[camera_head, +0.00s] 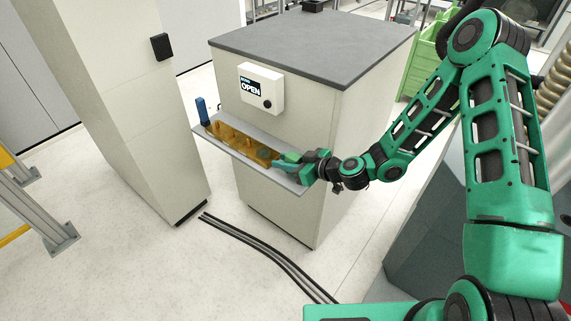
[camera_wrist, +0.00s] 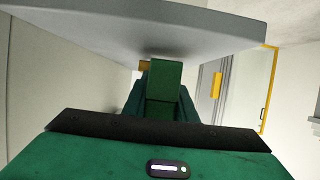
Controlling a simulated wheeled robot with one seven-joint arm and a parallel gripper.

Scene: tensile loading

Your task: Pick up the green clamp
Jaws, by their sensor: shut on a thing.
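My green gripper (camera_head: 279,160) is at the right end of the grey shelf on the front of the pale cabinet. It is shut on the green clamp (camera_head: 265,153), which is small in the head view and hard to tell apart from my green fingers. In the wrist view my gripper (camera_wrist: 164,88) points ahead, just beside the grey shelf slab (camera_wrist: 150,28) that fills the top of the picture. I cannot tell whether the clamp still touches the shelf.
The shelf (camera_head: 215,137) holds an amber see-through rack (camera_head: 236,143) and a blue upright piece (camera_head: 202,109) at its left end. The cabinet (camera_head: 310,112) has a box reading OPEN (camera_head: 261,87). Black cables (camera_head: 265,250) lie on the floor. A pale column (camera_head: 130,100) stands left.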

